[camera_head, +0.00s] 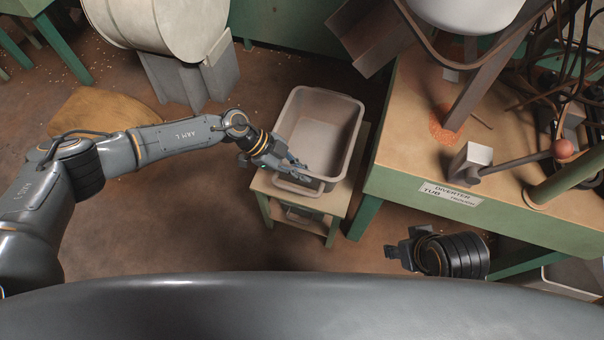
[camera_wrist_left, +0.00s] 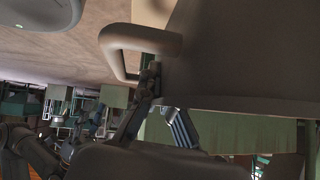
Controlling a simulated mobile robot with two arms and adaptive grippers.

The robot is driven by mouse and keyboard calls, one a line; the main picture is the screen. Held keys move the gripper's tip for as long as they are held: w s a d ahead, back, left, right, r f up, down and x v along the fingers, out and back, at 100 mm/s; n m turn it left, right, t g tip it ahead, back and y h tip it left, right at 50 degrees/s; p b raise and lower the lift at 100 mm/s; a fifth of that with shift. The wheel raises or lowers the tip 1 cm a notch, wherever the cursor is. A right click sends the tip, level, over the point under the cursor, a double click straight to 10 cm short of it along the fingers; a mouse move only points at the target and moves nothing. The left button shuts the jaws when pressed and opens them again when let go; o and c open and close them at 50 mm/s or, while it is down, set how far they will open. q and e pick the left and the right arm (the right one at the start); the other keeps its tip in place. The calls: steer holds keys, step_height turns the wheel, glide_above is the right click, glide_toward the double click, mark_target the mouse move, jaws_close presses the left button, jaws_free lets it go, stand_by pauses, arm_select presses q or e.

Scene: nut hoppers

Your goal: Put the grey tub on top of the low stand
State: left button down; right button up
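The grey tub (camera_head: 323,125) is an open, empty, rectangular bin in the head view. It is upright over the wooden top of the low stand (camera_head: 334,203); whether its full weight rests there I cannot tell. My left gripper (camera_head: 298,166) is at the tub's near-left side, by its near handle (camera_head: 298,187). In the left wrist view, my left fingers (camera_wrist_left: 160,92) reach up to the tub's handle (camera_wrist_left: 140,40) and rim (camera_wrist_left: 240,105). Whether they grip it is unclear, as the tips are partly hidden. My right gripper (camera_head: 393,252) is right of the stand, apart from the tub.
A green-legged workbench (camera_head: 410,160) with a diverter label stands close to the right of the stand. A large pale drum (camera_head: 160,25) and a tan sack (camera_head: 105,110) are at the back left. The brown floor left of the stand is clear.

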arm_select(q)
steer(key=shift+w, duration=0.15)
steer(key=c, duration=1.9)
jaws_free()
steer(key=shift+f, duration=0.15)
steer(key=o, duration=0.4)
